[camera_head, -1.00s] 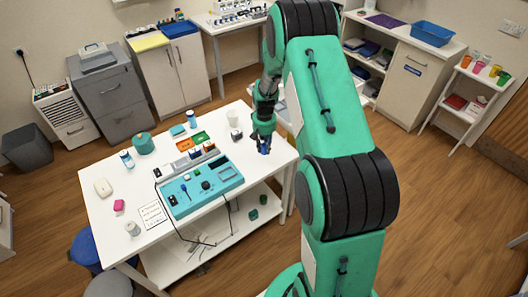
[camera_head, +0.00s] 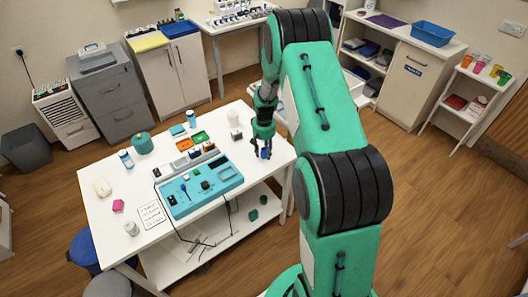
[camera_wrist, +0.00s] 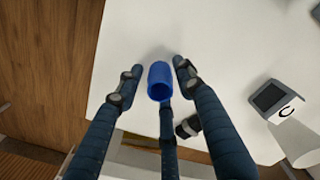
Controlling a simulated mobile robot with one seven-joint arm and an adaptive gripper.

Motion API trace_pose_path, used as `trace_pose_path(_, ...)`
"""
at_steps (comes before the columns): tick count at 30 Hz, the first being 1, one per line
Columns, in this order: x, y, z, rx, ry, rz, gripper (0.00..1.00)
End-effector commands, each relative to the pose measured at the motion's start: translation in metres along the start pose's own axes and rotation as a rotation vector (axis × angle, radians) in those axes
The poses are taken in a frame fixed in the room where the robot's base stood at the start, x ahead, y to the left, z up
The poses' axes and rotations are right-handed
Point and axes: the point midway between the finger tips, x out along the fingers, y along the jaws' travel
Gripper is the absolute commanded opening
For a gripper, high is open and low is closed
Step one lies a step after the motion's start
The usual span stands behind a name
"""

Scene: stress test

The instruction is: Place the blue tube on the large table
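The blue tube (camera_wrist: 160,82) stands on the large white table (camera_wrist: 215,45) near its edge in the wrist view. In the head view the tube (camera_head: 264,154) is small and partly hidden between my fingers, at the right end of the large table (camera_head: 100,212). My gripper (camera_wrist: 158,72) is open, with its fingers spread around the tube and visible gaps on the left and right. A third finger lies below the tube in the wrist view; I cannot tell whether it touches.
A teal device (camera_head: 203,188) with cables sits mid-table, left of my gripper. A white cup (camera_head: 233,117) stands behind it. A grey-screened device (camera_wrist: 270,97) lies right in the wrist view.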

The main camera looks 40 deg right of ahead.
Motion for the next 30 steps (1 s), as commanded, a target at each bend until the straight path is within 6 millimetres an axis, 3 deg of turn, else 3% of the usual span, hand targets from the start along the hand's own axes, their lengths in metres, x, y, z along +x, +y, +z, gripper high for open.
trace_pose_path(16, -0.012, 0.0, -0.001, 0.0, 0.002, 0.0, 0.43)
trace_pose_path(30, -0.081, 0.0, -0.001, 0.0, 0.003, 0.0, 0.43)
